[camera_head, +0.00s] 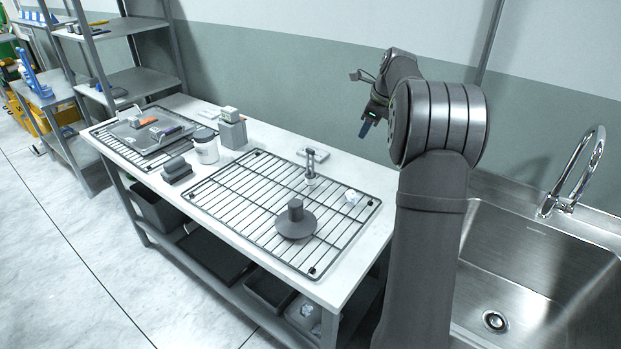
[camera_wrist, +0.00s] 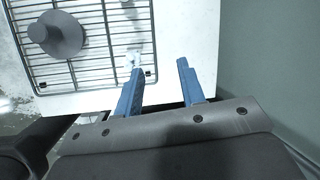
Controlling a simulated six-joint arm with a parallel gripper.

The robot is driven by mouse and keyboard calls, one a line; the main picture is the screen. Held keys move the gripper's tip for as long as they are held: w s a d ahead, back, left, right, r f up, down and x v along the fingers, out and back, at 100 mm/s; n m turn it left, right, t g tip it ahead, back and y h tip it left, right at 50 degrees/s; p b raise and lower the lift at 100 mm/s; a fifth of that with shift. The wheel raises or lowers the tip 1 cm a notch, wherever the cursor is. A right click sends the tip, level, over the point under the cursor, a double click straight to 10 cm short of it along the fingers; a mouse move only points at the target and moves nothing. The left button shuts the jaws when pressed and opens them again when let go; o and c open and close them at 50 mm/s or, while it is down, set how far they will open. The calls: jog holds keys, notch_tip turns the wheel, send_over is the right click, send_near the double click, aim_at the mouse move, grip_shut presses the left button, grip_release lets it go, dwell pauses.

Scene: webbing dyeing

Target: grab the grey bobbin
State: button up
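The grey bobbin (camera_head: 296,219) stands upright on the wire rack, a wide round base with a short thick post. It also shows in the wrist view (camera_wrist: 57,34) at the upper left. My gripper (camera_wrist: 166,66) has two blue fingers spread apart with nothing between them. In the head view my gripper (camera_head: 366,127) is raised above the back right of the table, well apart from the bobbin. In the wrist view the bobbin lies to the left of and beyond the fingertips.
The wire rack (camera_head: 228,206) covers the table's right part. A small white crumpled piece (camera_head: 352,197) and a small upright metal fixture (camera_head: 310,165) are near the bobbin. A white jar (camera_head: 205,147) and grey blocks (camera_head: 176,169) stand left. A sink (camera_head: 535,275) is at right.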

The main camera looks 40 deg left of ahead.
aim_at(311, 150)
jog(key=s+a+r+m+g, duration=0.1)
jog(key=s+a+m, duration=0.15)
jog(key=a, duration=0.35)
jog(key=s+a+r+m, duration=0.1)
jog(key=s+a+r, duration=0.15)
jog(key=a, duration=0.25)
jog(key=shift+m, duration=0.25)
jog(key=x, duration=1.2)
jog(key=shift+s+a+f, duration=0.1)
jog(key=shift+s+f, duration=0.1)
jog(key=shift+f, duration=0.2)
jog(key=shift+x, duration=2.65)
jog(key=shift+s+f, duration=0.1)
grip_shut()
